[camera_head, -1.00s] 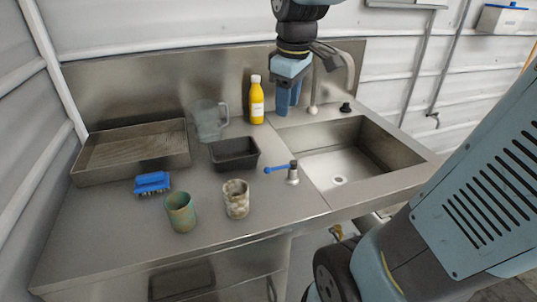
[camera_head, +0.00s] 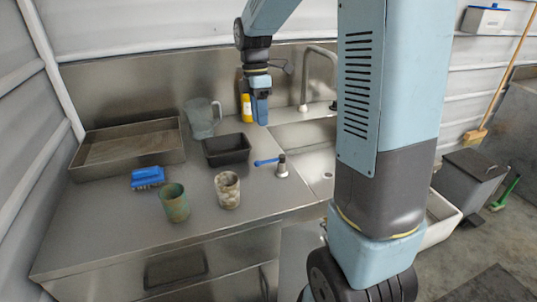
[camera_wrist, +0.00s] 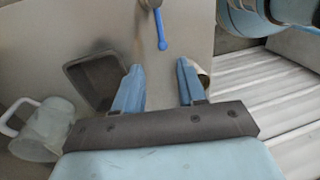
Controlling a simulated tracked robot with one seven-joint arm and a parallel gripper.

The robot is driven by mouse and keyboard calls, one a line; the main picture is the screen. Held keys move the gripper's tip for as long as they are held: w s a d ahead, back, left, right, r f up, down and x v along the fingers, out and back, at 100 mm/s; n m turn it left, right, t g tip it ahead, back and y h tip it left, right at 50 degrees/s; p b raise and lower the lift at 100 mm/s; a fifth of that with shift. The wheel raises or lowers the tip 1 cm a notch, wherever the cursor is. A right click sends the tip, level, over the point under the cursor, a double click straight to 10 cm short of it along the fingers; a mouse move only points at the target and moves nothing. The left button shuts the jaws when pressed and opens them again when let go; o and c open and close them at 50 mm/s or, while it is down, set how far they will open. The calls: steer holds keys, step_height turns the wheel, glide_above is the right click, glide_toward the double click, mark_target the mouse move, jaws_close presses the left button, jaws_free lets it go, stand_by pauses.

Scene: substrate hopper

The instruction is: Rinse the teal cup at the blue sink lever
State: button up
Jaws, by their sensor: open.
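The teal cup (camera_head: 174,203), with brownish patches, stands upright on the steel counter near its front edge. It is not in the wrist view. The blue sink lever (camera_head: 266,162) sits on a short metal post at the left edge of the sink (camera_head: 289,133); it also shows at the top of the wrist view (camera_wrist: 162,38). My gripper (camera_head: 261,112) hangs over the back of the counter, behind the lever and far from the cup. In the wrist view its two blue fingers (camera_wrist: 160,68) are apart with nothing between them. My arm hides much of the sink.
A mottled cup (camera_head: 228,190) stands right of the teal cup, with a blue brush (camera_head: 148,178) to the left. A black tub (camera_head: 227,151), clear jug (camera_head: 202,118), steel tray (camera_head: 127,152), partly hidden yellow bottle (camera_head: 245,104) and tap (camera_head: 305,80) stand farther back.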

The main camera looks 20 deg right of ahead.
mark_target(270, 161)
steer(key=f, duration=0.4)
steer(key=s+f, duration=0.1)
steer(key=f, duration=0.3)
steer(key=s+f, duration=0.1)
steer(key=f, duration=0.3)
steer(key=shift+s+d+f, duration=0.15)
steer(key=shift+s+d, duration=0.05)
steer(key=shift+s, duration=0.05)
jaws_close()
